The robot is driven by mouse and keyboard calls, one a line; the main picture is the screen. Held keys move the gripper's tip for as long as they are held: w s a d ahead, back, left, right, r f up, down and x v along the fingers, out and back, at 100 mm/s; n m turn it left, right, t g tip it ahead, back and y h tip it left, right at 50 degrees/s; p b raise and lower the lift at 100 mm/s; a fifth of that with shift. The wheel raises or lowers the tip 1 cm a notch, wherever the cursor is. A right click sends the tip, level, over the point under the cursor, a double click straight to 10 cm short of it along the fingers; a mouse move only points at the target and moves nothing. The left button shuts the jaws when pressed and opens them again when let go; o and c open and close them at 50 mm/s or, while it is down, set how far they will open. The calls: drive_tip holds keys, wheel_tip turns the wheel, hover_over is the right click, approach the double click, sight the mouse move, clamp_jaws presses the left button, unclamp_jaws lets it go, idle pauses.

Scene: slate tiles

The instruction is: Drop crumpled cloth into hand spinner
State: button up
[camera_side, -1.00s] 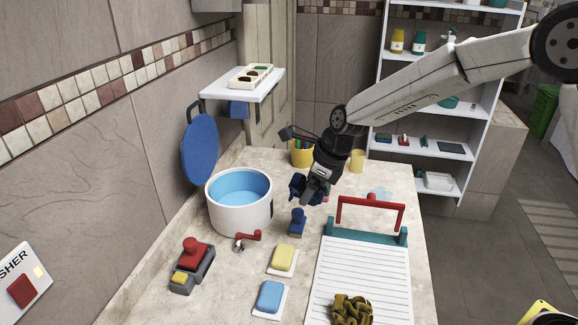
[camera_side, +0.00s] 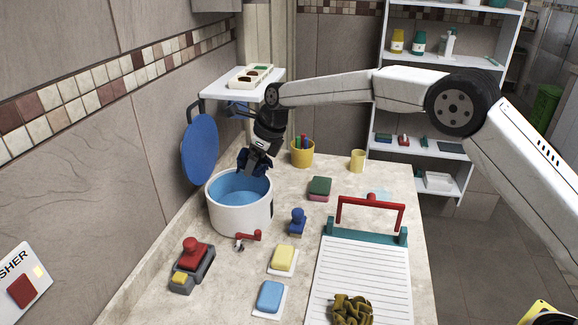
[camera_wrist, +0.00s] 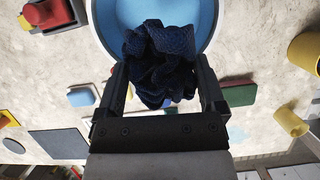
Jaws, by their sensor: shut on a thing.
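A dark blue crumpled cloth (camera_wrist: 160,62) is between the fingers of my gripper (camera_wrist: 162,85), which is shut on it. In the side view my gripper (camera_side: 252,163) is at the back rim of the hand spinner (camera_side: 238,215), a white round tub with a light blue inside and a red crank at its front. The cloth (camera_side: 248,158) hangs over the tub's opening there. In the wrist view the spinner (camera_wrist: 212,22) lies beneath and beyond the cloth, which hides part of its opening. A blue round lid (camera_side: 200,148) stands upright behind the spinner.
A wall shelf (camera_side: 243,88) with a tray is close above my wrist. A yellow cup of pens (camera_side: 302,153), a green-and-red sponge (camera_side: 320,188) and a blue stamp (camera_side: 297,222) stand right of the spinner. An olive cloth (camera_side: 352,309) lies on the white washboard (camera_side: 365,270).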

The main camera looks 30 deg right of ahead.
drive_tip(key=shift+w+a, duration=0.4)
drive_tip(key=shift+w, duration=0.25)
drive_tip(key=shift+w+a, duration=0.35)
drive_tip(key=shift+w, duration=0.25)
drive_tip(key=shift+f, duration=0.15)
drive_tip(key=shift+f, duration=2.85)
drive_tip(key=o, duration=0.9)
drive_tip(key=shift+r, duration=0.15)
